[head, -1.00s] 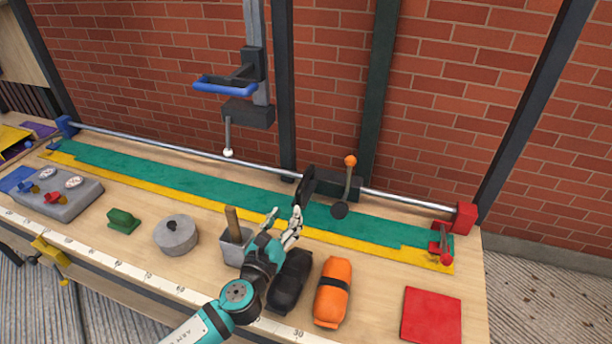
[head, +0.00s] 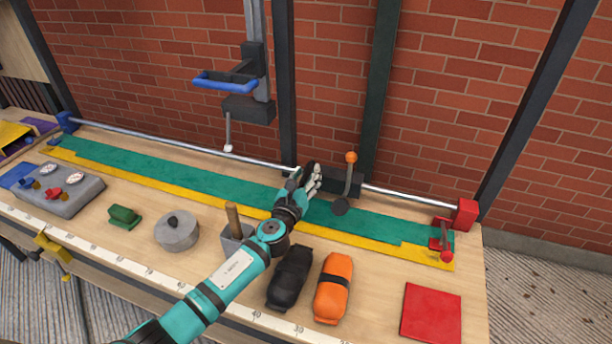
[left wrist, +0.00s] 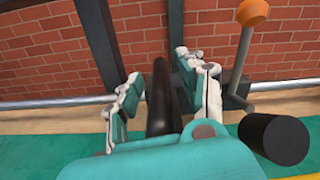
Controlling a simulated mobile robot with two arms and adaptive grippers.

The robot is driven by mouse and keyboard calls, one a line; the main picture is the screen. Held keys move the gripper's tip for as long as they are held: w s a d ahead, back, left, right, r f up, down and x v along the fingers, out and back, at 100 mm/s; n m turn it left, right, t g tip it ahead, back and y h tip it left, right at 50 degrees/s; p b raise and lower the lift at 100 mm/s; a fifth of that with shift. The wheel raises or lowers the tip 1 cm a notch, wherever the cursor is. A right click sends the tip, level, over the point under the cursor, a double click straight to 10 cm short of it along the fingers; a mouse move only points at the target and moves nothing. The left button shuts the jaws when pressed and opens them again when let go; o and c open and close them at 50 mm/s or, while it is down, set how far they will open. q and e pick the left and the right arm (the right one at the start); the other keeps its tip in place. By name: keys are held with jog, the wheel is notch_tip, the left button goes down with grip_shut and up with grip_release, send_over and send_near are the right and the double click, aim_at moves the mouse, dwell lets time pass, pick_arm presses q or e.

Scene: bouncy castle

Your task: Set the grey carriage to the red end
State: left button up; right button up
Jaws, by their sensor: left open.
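The grey carriage (head: 334,183) sits on the steel rail (head: 405,195), right of the rail's middle. The red end block (head: 466,214) stands at the rail's right end. My left gripper (head: 305,178) is at the carriage's left side. In the left wrist view its fingers (left wrist: 164,85) are open, on either side of the carriage's upright black handle (left wrist: 160,100). I cannot tell whether they touch it. My right gripper is not in view.
A red lever (head: 445,245) stands before the red end. The blue end block (head: 66,121) is far left. A blue-handled press (head: 224,81) hangs above.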

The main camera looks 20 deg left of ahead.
pick_arm(q)
jog(key=shift+c, duration=0.9)
grip_shut()
jog(key=d+b, duration=0.1)
jog(key=d, duration=1.6)
jog(key=shift+s+d+b, duration=0.3)
jog(key=shift+s+d, duration=0.05)
grip_release()
jog(key=shift+d, duration=0.1)
jog(key=shift+o, duration=0.9)
jog(key=shift+d, duration=0.15)
